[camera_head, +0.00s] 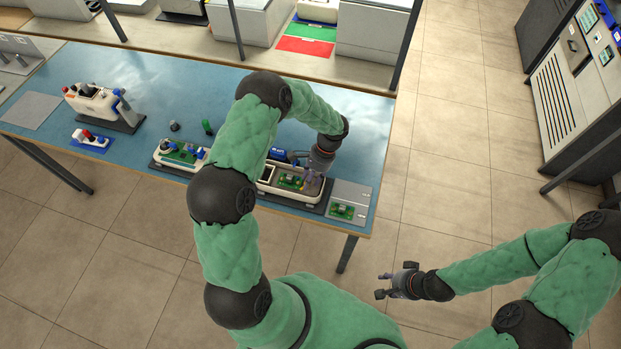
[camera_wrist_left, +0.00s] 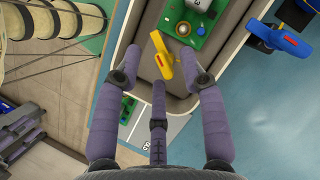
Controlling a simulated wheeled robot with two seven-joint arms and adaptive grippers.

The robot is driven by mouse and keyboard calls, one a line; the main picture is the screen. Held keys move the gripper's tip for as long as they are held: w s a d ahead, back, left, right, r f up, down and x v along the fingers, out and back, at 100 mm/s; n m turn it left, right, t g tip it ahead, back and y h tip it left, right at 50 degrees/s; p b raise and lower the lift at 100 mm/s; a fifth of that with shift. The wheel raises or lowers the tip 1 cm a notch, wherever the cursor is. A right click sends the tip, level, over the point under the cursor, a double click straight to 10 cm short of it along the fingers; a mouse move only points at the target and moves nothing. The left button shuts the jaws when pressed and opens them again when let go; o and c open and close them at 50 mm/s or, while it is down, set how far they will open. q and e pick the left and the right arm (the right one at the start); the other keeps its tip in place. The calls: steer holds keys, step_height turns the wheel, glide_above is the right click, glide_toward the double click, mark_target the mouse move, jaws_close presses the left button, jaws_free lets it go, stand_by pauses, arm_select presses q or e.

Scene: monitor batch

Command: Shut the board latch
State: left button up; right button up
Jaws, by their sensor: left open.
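The open monitor housing (camera_head: 322,200), a pale tray-like shell, sits near the front right of the blue table and holds a green board (camera_head: 291,182). In the left wrist view, a yellow lever with a red mark (camera_wrist_left: 161,56), seemingly the board latch, lies beside the green board (camera_wrist_left: 186,38) and is angled across the housing floor. My left gripper (camera_head: 312,187) is over the housing's right end. Its spread fingers (camera_wrist_left: 161,75) frame the yellow lever's lower end; contact cannot be told. My right gripper (camera_head: 382,285) is open and empty, away from the table.
A blue lever with a red mark (camera_wrist_left: 278,38) is outside the housing wall. A grey plate with another green board (camera_head: 347,211) lies to the right. A second housing (camera_head: 165,157) and a white device (camera_head: 92,100) stand further left.

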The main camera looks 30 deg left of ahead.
arm_select(q)
jaws_close()
steer(key=m+t+y+b, duration=0.1)
steer(key=m, duration=0.3)
steer(key=shift+s+d+m+b, duration=0.1)
steer(key=shift+m+b, duration=0.2)
steer(key=m+t, duration=0.1)
steer(key=m, duration=0.1)
steer(key=m+y+b, duration=0.1)
steer(key=m, duration=0.1)
steer(key=shift+s+m+t, duration=0.15)
steer(key=shift+m+t, duration=0.25)
steer(key=shift+r, duration=0.1)
stand_by(0.4)
jaws_free()
